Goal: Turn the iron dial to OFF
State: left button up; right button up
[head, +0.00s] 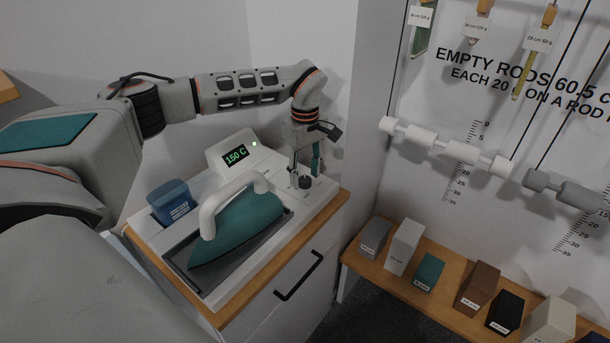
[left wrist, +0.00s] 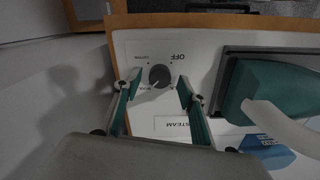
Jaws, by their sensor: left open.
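The dark round dial (head: 305,182) sits on the white iron station (head: 325,193), near its far right corner. In the left wrist view the dial (left wrist: 159,75) has printed labels around it. "OFF" is readable at its upper right; other labels are small. A pale mark on the dial seems to point to the lower left, toward a small label. My left gripper (head: 304,170) points down over the dial. Its fingers (left wrist: 158,86) are apart on either side of the dial; I cannot tell whether they touch it. My right gripper is not in view.
The teal iron (head: 239,225) with a white handle rests on the station beside the dial. A display (head: 236,155) reads 150 C, with a green light lit. A blue container (head: 172,202) stands at left. A shelf (head: 362,263) with several blocks lies at right.

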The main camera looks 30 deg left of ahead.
pick_arm(q)
jog(key=shift+f, duration=0.55)
jog(key=c, duration=1.1)
jog(key=shift+n, duration=0.3)
